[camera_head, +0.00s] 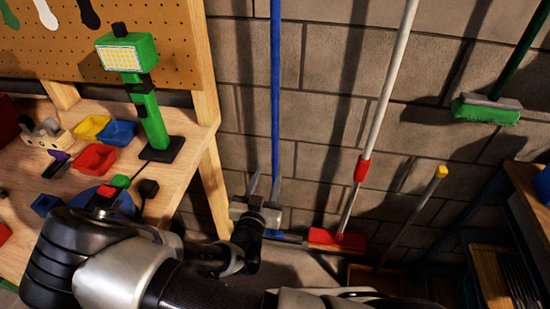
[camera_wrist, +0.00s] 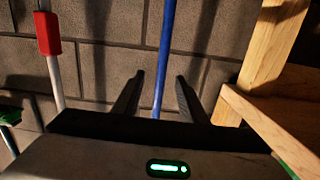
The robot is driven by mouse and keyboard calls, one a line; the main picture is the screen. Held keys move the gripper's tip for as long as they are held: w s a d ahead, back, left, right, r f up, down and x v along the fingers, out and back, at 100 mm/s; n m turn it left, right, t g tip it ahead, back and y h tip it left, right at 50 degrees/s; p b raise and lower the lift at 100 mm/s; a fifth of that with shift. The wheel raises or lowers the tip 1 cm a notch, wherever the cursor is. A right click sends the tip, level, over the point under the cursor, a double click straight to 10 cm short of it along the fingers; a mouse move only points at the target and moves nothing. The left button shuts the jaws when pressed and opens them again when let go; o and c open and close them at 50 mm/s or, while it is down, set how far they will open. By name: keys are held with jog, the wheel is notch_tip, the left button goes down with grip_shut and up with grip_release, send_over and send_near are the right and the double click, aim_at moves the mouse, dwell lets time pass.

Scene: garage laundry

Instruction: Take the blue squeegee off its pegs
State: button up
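The blue squeegee (camera_head: 275,90) hangs upright against the block wall, its long thin handle running out of the top of the head view. Its lower end (camera_head: 283,237) shows low by the wall, partly behind my gripper. The pegs are not visible. My gripper (camera_head: 266,181) is open and empty at the lower part of the handle, fingers pointing at the wall. In the wrist view the blue handle (camera_wrist: 165,60) runs between the two spread fingers (camera_wrist: 160,80), with a gap on each side. I cannot tell whether the fingertips reach past the handle.
Left is a wooden workbench (camera_head: 195,125) with a green work light (camera_head: 147,105) and several small bins. To the right hang a white-and-red pole (camera_head: 387,90), a grey stick with a yellow tip (camera_head: 412,215) and a green brush (camera_head: 487,109). A wooden-topped unit (camera_head: 528,200) stands far right.

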aim_at(277, 138)
jog(key=shift+n+t, duration=0.3)
jog(key=shift+t, duration=0.2)
jog(key=x, duration=1.1)
jog(key=b+x, duration=0.1)
jog(key=x, duration=0.5)
jog(key=shift+w+a+r, duration=0.15)
jog(key=shift+w+a, duration=0.05)
jog(key=shift+a, duration=0.05)
jog(key=shift+r, duration=0.1)
grip_shut()
